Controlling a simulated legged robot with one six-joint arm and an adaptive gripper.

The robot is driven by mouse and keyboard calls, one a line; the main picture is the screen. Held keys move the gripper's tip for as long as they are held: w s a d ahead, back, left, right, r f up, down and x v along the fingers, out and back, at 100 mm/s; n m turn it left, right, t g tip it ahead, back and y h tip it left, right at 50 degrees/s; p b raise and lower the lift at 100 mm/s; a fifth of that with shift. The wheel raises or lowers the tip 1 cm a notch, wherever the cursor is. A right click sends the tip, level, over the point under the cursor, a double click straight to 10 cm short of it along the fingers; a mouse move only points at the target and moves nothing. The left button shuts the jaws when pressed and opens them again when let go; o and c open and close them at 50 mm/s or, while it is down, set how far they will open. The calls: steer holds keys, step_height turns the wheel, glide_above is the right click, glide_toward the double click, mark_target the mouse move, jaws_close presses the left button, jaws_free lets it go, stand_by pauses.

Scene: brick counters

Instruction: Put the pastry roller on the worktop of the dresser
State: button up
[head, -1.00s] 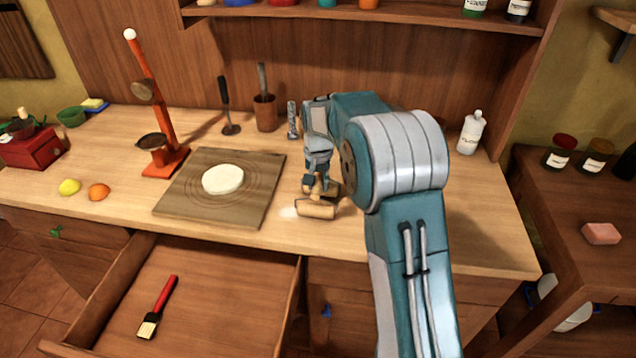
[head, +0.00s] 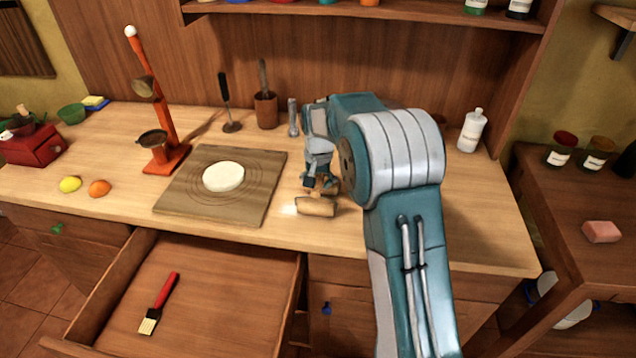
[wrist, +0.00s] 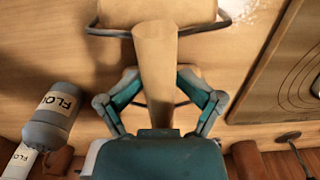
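The pastry roller (head: 316,207) is a pale wooden cylinder. It lies on the light wood worktop (head: 350,233) of the dresser, near the front edge and right of the dark board. In the wrist view its barrel (wrist: 112,12) is at the top, with a wire frame, and its wooden handle (wrist: 155,50) points toward my gripper. My gripper (head: 320,186) is low over the worktop, just behind the barrel. In the wrist view my gripper (wrist: 158,76) has its fingers spread on both sides of the handle, with small gaps showing. My arm hides part of the worktop.
A dark board (head: 190,207) with a flat dough disc (head: 223,176) lies to the left. An open drawer (head: 215,290) holding a red brush (head: 160,303) juts out in front. A flour bottle (head: 471,131) stands at the back right. A grey-headed tool (head: 293,118) stands behind my gripper.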

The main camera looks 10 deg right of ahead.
mark_target(319, 177)
steer(key=shift+r, duration=0.1)
step_height(319, 177, up, 12)
steer(key=r, duration=0.1)
steer(key=s+r+n+t, duration=0.1)
steer(key=s+r, duration=0.5)
steer(key=s, duration=0.1)
steer(key=s+f+n+t, duration=0.3)
steer(key=s+t, duration=0.1)
steer(key=s, duration=2.3)
steer(key=shift+n+t, duration=0.3)
steer(key=shift+c, duration=0.6)
steer(key=shift+a, duration=0.1)
